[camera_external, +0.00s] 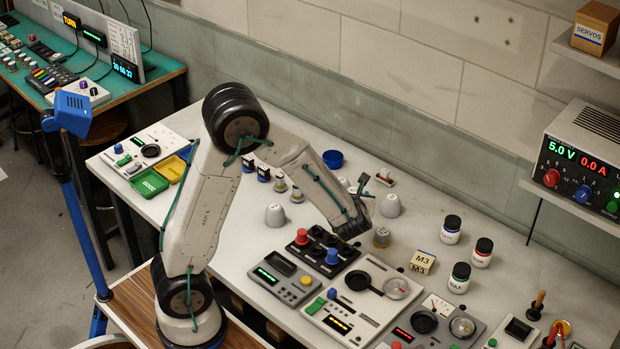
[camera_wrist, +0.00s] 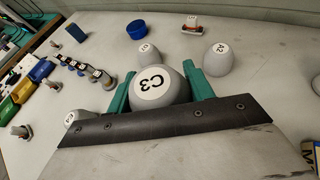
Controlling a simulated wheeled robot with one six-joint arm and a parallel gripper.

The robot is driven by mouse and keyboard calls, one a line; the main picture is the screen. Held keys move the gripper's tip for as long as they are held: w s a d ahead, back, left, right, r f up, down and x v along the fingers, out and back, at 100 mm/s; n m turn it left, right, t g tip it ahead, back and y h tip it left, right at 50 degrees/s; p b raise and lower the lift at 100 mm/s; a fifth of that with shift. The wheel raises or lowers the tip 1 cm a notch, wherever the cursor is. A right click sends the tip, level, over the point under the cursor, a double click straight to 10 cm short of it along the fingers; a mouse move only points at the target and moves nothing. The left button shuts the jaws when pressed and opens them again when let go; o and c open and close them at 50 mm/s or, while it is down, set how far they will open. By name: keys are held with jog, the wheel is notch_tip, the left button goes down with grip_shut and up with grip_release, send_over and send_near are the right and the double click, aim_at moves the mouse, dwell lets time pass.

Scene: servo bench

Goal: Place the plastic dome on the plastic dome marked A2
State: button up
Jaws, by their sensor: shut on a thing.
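My gripper (camera_wrist: 160,92) is shut on a pale grey plastic dome marked C3 (camera_wrist: 152,85), which sits between its green fingers in the wrist view. The plastic dome marked A2 (camera_wrist: 217,60) stands apart, beyond and to the right of the held dome, with nothing on top of it. In the external view my gripper (camera_external: 364,204) is over the bench, just left of the A2 dome (camera_external: 391,206). The held dome is not clearly visible there, hidden by the gripper.
Another dome (camera_wrist: 148,54) stands behind the held one, and one (camera_wrist: 80,118) is at lower left. Control panels (camera_external: 368,292) line the front edge. Jars (camera_external: 450,229) and an M3 box (camera_external: 422,262) stand to the right.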

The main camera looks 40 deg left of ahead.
jog(key=w, duration=0.5)
jog(key=w+d+f, duration=0.1)
jog(key=w, duration=0.4)
jog(key=w+d, duration=0.1)
jog(key=w, duration=0.5)
jog(key=shift+f, duration=2)
jog(key=shift+f, duration=0.2)
jog(key=o, duration=0.9)
jog(key=shift+o, duration=0.3)
jog(key=shift+r, duration=0.15)
